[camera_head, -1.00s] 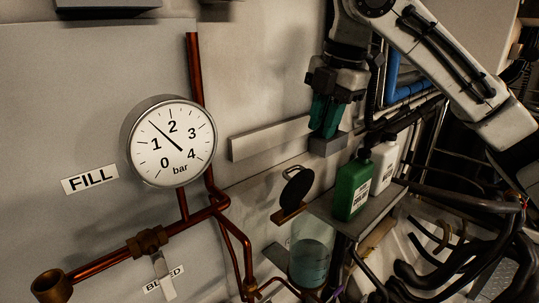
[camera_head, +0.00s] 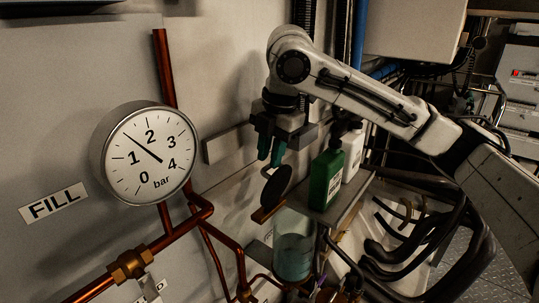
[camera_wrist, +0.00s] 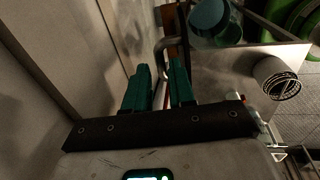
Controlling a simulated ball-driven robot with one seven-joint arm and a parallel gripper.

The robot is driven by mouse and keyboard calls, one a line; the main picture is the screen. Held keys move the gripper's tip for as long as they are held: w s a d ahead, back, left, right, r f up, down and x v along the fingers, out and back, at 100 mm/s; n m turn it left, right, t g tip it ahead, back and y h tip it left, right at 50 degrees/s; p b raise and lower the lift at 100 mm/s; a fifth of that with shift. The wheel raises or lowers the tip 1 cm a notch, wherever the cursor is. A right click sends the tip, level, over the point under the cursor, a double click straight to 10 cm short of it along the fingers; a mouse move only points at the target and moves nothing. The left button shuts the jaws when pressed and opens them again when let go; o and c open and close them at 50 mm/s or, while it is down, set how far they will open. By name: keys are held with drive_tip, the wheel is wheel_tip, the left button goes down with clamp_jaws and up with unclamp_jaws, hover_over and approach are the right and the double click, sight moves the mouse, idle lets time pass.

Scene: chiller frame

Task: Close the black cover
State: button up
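The black cover (camera_head: 277,187) is a round dark disc, raised and tilted above the clear container (camera_head: 293,245) of blue-green liquid. It stands open, off the container's top. My gripper (camera_head: 270,157) points down just above the cover's upper edge, with its teal fingers slightly apart. Whether they touch the cover is unclear. In the wrist view my gripper (camera_wrist: 162,68) shows a gap between its fingers and nothing clearly held. A grey bent bar shows just beyond the fingertips there. I cannot make out the cover's face in that view.
A green bottle (camera_head: 325,180) and a white bottle (camera_head: 352,152) stand on a shelf (camera_head: 345,203) close to the right. A pressure gauge (camera_head: 147,153) and copper pipes (camera_head: 168,230) are at the left. Dark hoses (camera_head: 440,225) fill the lower right.

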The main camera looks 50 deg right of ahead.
drive_tip(key=shift+w+f, duration=0.1)
drive_tip(key=shift+f, duration=0.55)
drive_tip(key=shift+c, duration=0.5)
clamp_jaws()
